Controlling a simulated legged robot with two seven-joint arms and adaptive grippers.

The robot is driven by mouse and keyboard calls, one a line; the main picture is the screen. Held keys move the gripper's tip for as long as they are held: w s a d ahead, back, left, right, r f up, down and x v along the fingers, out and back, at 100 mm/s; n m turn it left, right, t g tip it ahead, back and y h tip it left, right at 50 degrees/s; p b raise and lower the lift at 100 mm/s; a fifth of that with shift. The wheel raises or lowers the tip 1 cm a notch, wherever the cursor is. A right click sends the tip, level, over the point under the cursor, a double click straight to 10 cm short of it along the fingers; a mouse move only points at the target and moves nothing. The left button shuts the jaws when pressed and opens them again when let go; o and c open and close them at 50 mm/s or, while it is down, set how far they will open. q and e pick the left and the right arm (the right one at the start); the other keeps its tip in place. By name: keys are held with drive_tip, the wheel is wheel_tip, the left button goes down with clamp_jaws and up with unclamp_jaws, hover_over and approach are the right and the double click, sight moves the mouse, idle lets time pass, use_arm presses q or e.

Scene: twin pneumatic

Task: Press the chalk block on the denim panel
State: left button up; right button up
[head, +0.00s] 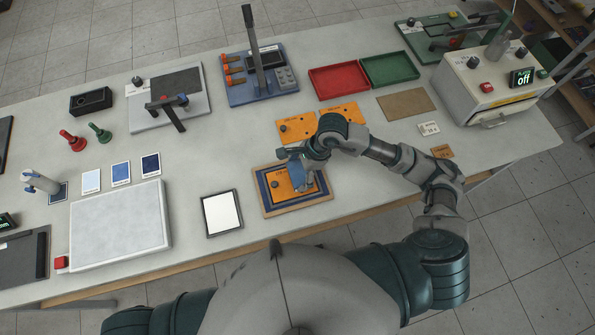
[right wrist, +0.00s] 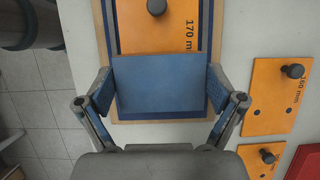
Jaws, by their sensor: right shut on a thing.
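A blue block (right wrist: 157,82) is held between the two blue-padded fingers of my right gripper (right wrist: 160,96), which is shut on it. The block covers the near end of an orange template (right wrist: 160,35) marked 170 mm, with a black knob. The template lies on the dark blue denim panel (right wrist: 213,45), which shows as a border around it on a tan board. In the head view, my right gripper (head: 304,176) is over the right part of the template (head: 279,190). I cannot tell whether the block touches it. My left gripper is out of view.
Two more orange templates (head: 297,127) lie behind the panel. A white pad in a dark frame (head: 221,213) lies to the left. Red (head: 338,80) and green (head: 390,68) trays stand at the back, and a white machine (head: 492,85) stands at the right.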

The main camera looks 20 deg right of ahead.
drive_tip(key=shift+d, duration=0.2)
drive_tip(key=shift+r, duration=0.1)
drive_tip(key=shift+a+r+p, duration=0.2)
drive_tip(key=shift+r+p, duration=0.7)
drive_tip(key=shift+r, duration=1.3)
drive_tip(key=shift+d, duration=0.1)
